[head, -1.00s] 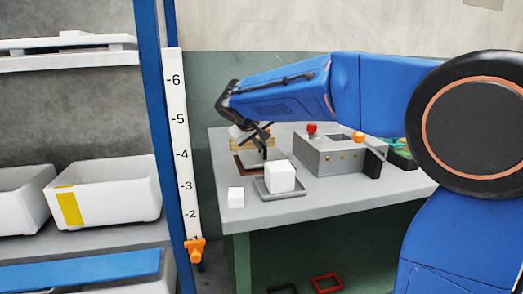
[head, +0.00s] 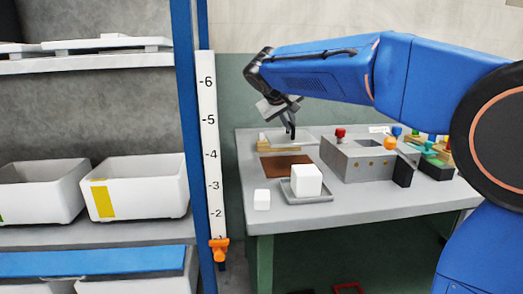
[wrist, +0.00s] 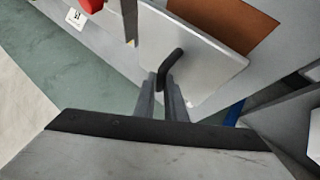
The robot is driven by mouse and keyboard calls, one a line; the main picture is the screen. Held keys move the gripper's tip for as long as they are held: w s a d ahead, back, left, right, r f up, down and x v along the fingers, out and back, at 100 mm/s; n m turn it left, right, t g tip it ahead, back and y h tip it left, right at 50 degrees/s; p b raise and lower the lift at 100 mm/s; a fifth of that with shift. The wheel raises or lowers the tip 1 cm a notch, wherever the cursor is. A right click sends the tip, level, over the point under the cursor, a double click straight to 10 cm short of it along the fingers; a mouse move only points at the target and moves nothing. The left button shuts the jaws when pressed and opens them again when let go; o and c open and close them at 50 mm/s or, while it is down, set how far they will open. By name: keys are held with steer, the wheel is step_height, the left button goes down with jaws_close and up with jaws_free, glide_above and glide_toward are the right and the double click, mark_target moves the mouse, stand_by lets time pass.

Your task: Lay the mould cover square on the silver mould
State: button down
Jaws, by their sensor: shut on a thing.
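My gripper (head: 291,134) is over the back left of the table in the head view. In the wrist view its fingers (wrist: 163,92) are shut on the dark upright handle of a flat light-grey plate, the mould cover (wrist: 205,62). The cover hangs below the fingers, and its near part is hidden by them. In the head view it appears as a pale plate (head: 306,132) behind the brown mat. A shallow silver-grey tray (head: 318,199), likely the silver mould, stands at the front of the table, with a white block (head: 306,179) in it. The cover is apart from it.
The brown mat (head: 287,167) lies bare. A grey box (head: 350,160) with red and orange knobs stands to the right. Wooden pieces (head: 278,148) lie behind the mat. A shelf with white bins (head: 135,190) is left.

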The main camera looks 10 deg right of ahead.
mark_target(284, 141)
steer(key=shift+f, duration=4.55)
steer(key=shift+f, duration=0.1)
steer(key=c, duration=1.8)
jaws_free()
steer(key=v, duration=1.1)
steer(key=shift+o, duration=0.4)
steer(key=v, duration=0.6)
steer(key=x, duration=1.7)
